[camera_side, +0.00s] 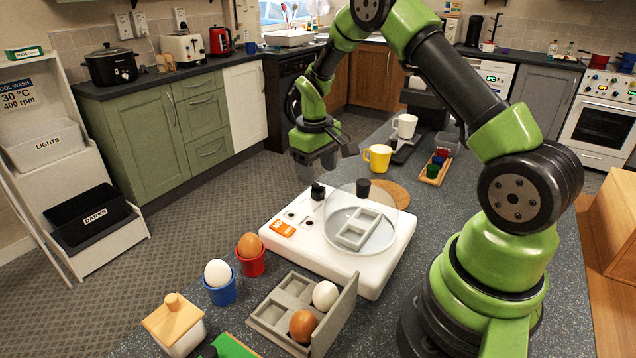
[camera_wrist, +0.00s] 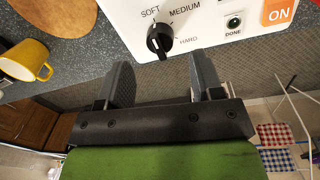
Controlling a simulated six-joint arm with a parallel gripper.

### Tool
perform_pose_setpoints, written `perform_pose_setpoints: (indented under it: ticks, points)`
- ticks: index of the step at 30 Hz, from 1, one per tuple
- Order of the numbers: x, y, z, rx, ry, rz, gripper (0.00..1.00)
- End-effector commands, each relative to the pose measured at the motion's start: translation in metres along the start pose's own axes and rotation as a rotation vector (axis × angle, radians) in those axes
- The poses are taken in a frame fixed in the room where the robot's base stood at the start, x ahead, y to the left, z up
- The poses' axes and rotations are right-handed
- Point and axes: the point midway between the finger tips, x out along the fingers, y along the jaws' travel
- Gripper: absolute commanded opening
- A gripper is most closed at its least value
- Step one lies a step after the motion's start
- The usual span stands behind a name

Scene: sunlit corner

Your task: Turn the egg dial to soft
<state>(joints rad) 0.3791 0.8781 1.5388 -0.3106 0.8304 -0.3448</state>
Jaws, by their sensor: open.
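The egg dial is a black knob (camera_wrist: 160,40) on the white egg cooker (camera_wrist: 100,12). The labels SOFT, MEDIUM and HARD are printed around it in the wrist view. A small pale mark shows on the knob, but I cannot tell for sure which label it points at. In the side view the dial (camera_side: 318,191) stands at the back left of the cooker (camera_side: 372,287). My gripper (camera_wrist: 162,68) is open and empty. Its two fingers point toward the knob and sit apart from it. In the side view my gripper (camera_side: 315,168) hangs just behind and above the dial.
A clear lid (camera_side: 395,195) with a black handle covers the cooker's grey tray. An orange ON label (camera_wrist: 278,12) and a DONE light (camera_wrist: 234,22) sit beside the dial. A yellow mug (camera_side: 378,157) stands behind. Egg cups and an egg box (camera_side: 335,322) stand in front.

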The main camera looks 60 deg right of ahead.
Motion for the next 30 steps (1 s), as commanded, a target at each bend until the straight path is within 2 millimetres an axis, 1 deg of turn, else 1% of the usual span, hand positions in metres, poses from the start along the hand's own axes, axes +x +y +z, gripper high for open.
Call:
perform_pose_setpoints:
  ticks: [1,3,6,9,13,20,23,26,29,30]
  points:
    - [-0.012,0.0,-0.001,-0.002,0.006,0.002,0.6]
    - [-0.024,0.0,-0.001,0.0,0.005,0.001,0.6]
    - [-0.039,0.0,-0.001,-0.002,0.003,0.001,0.6]
    - [-0.048,0.0,0.0,-0.002,0.002,0.001,0.6]
    - [-0.052,0.0,0.0,-0.002,-0.001,0.0,0.6]
    - [-0.052,0.0,0.0,-0.002,-0.001,0.0,0.6]
    - [-0.059,-0.003,0.001,0.002,0.013,-0.002,0.6]
    - [-0.082,-0.013,0.007,0.013,0.054,-0.011,0.6]
    - [-0.118,-0.031,0.02,0.034,0.121,-0.03,0.6]
    - [-0.133,-0.038,0.028,0.043,0.151,-0.041,0.6]
